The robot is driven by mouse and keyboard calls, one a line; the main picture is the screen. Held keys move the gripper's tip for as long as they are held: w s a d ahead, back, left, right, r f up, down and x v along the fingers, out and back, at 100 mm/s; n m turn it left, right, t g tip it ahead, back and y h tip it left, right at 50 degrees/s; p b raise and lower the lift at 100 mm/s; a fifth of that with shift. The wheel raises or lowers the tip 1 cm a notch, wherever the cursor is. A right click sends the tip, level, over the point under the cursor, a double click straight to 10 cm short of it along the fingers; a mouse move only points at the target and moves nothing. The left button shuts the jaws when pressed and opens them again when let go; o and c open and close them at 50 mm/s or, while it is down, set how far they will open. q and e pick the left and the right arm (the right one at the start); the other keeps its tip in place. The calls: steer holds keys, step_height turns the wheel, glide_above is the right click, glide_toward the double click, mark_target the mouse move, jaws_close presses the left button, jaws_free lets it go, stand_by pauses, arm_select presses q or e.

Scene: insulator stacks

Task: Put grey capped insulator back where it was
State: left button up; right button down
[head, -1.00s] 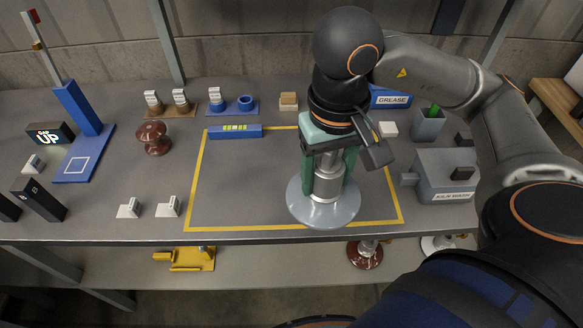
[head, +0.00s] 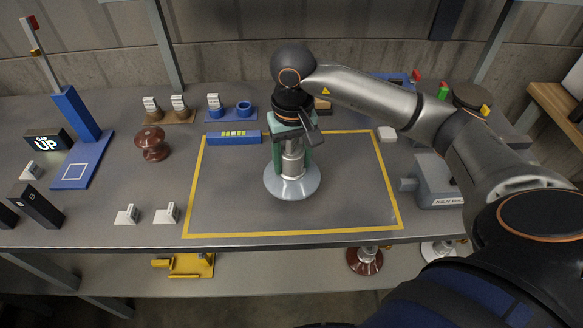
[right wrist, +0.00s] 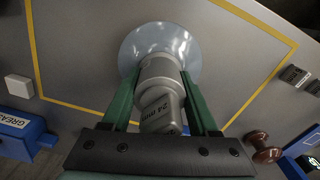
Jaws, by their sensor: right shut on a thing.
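The grey capped insulator (head: 291,184) has a wide pale grey disc and a metal cap. It is upright inside the yellow-outlined area (head: 345,232) of the bench. My right gripper (head: 292,150) is shut on its cap from above. In the right wrist view the green fingers (right wrist: 160,105) flank the cap, which carries a "24 mm" label (right wrist: 155,108), with the disc (right wrist: 160,48) beyond. I cannot tell whether the disc touches the bench. My left gripper is not in view.
A brown insulator (head: 152,144) stands left of the outline. A blue level-like block (head: 233,138) lies at its back edge. White tags (head: 166,213) are at front left, a grey box (head: 437,182) at right. Below, a shelf holds a yellow fixture (head: 190,265) and a brown insulator (head: 365,261).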

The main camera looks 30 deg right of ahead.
mark_target(291, 170)
steer(key=shift+w+f, duration=0.2)
steer(key=shift+f, duration=1.5)
steer(key=shift+f, duration=0.15)
steer(key=c, duration=0.6)
jaws_free()
steer(key=shift+f, duration=0.15)
steer(key=o, duration=0.4)
steer(key=shift+o, duration=0.2)
